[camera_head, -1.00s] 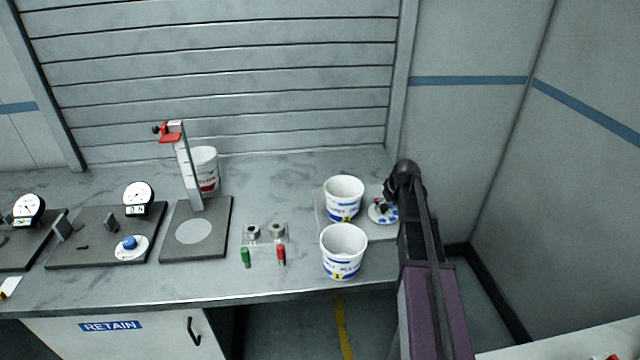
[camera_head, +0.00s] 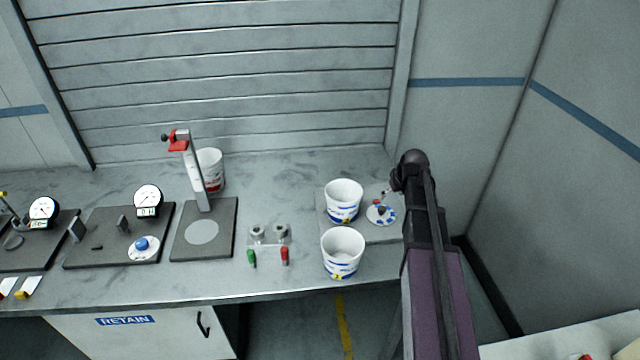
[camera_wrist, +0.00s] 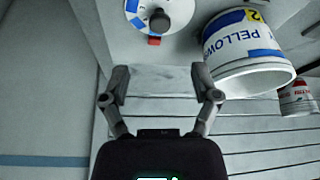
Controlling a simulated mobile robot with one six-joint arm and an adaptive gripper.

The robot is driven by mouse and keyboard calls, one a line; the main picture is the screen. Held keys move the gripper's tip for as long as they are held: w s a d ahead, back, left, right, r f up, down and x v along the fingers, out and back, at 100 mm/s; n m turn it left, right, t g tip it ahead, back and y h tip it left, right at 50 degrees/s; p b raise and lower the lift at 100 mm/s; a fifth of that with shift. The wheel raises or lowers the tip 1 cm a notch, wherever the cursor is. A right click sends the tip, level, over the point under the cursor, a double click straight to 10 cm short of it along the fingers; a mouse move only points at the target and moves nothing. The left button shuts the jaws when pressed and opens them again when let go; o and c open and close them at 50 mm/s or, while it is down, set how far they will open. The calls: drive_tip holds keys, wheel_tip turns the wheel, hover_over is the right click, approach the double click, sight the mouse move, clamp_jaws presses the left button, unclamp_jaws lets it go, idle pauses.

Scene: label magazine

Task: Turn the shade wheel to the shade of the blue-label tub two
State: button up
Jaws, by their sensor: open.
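The shade wheel (camera_head: 381,221) is a white disc with blue patches and a dark centre knob, at the right of the bench. It also shows at the top of the wrist view (camera_wrist: 138,22), with a red marker (camera_wrist: 154,41) at its edge. Blue-label tub two (camera_head: 343,191) is white, with a yellow "2" tag, and stands left of the wheel. In the wrist view it appears upper right (camera_wrist: 245,55). My gripper (camera_wrist: 160,88) is open and empty, apart from the wheel. In the head view it is small and partly hidden by my arm, just above the wheel.
Blue-label tub one (camera_head: 342,262) stands in front of tub two. A red-label tub (camera_head: 210,172) is behind the stand with the red arm (camera_head: 197,180). Small green (camera_head: 251,258) and red (camera_head: 285,256) items lie mid-bench. A wall (camera_head: 465,130) is close on the right.

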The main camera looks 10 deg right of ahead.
drive_tip(key=shift+p+v, duration=1.55)
drive_tip(key=shift+v, duration=0.45)
drive_tip(key=w+a+f+n+t+h+b, duration=0.1)
drive_tip(key=a+n+h+b, duration=0.4)
drive_tip(key=a+n, duration=0.6)
drive_tip(key=w+a+f+n+t+h+b, duration=0.1)
drive_tip(key=w+a+n+h+b, duration=0.3)
drive_tip(key=a+n, duration=0.8)
drive_tip(key=shift+t+h+b, duration=0.4)
drive_tip(key=shift+h+b, duration=0.05)
drive_tip(key=shift+h, duration=0.25)
drive_tip(key=shift+w+f, duration=0.1)
